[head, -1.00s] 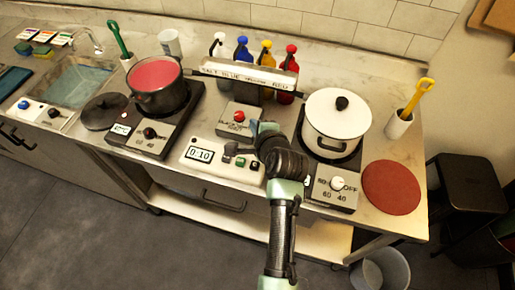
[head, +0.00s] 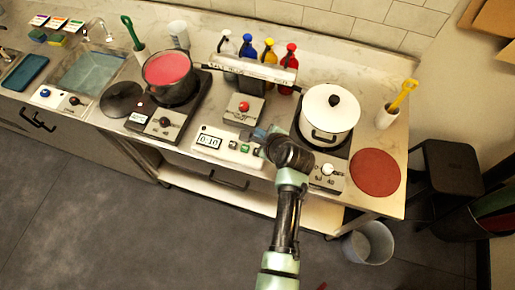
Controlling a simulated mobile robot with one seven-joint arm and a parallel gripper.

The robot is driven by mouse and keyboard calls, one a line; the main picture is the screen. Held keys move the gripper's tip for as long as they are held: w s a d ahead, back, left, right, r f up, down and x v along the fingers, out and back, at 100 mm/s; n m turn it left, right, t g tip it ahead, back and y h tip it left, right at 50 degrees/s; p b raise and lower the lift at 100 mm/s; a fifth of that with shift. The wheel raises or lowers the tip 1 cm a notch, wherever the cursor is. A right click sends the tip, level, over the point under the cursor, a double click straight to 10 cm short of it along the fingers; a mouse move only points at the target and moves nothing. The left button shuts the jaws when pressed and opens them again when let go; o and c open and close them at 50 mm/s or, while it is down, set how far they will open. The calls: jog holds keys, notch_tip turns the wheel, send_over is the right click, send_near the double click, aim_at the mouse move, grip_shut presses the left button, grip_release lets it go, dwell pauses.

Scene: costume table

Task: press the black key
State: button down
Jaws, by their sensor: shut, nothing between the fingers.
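A white timer box (head: 200,149) sits at the counter's front edge, its display reading 0:10. A row of small keys lies right of the display: a green key (head: 245,148) is visible, and a dark key (head: 257,151), which looks black, is at the right end beside my wrist. My gripper (head: 260,133) is shut and empty. It is low over the timer's right end, behind the keys in this view. My dark wrist hides part of that area, and I cannot tell whether the fingertips touch a key.
A box with a red button (head: 244,107) stands behind the timer. A white lidded pot (head: 329,118) on a hotplate is close on the right. A pot of red liquid (head: 169,72) is at left. Several coloured bottles stand behind a labelled rack (head: 254,70).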

jog(key=shift+f, duration=0.1)
jog(key=b, duration=0.8)
send_over(256, 147)
jog(key=s+d, duration=0.1)
jog(key=s, duration=0.2)
jog(key=f, duration=0.7)
jog(key=shift+w+f, duration=0.2)
jog(key=shift+w, duration=0.05)
jog(key=shift+f, duration=0.6)
jog(key=shift+d+f+b, duration=0.1)
jog(key=shift+f+b, duration=0.3)
jog(key=shift+f+b, duration=0.3)
jog(key=shift+f, duration=0.2)
dwell(0.7)
jog(key=shift+r, duration=0.1)
jog(key=shift+r+p, duration=0.8)
jog(key=shift+p, duration=0.15)
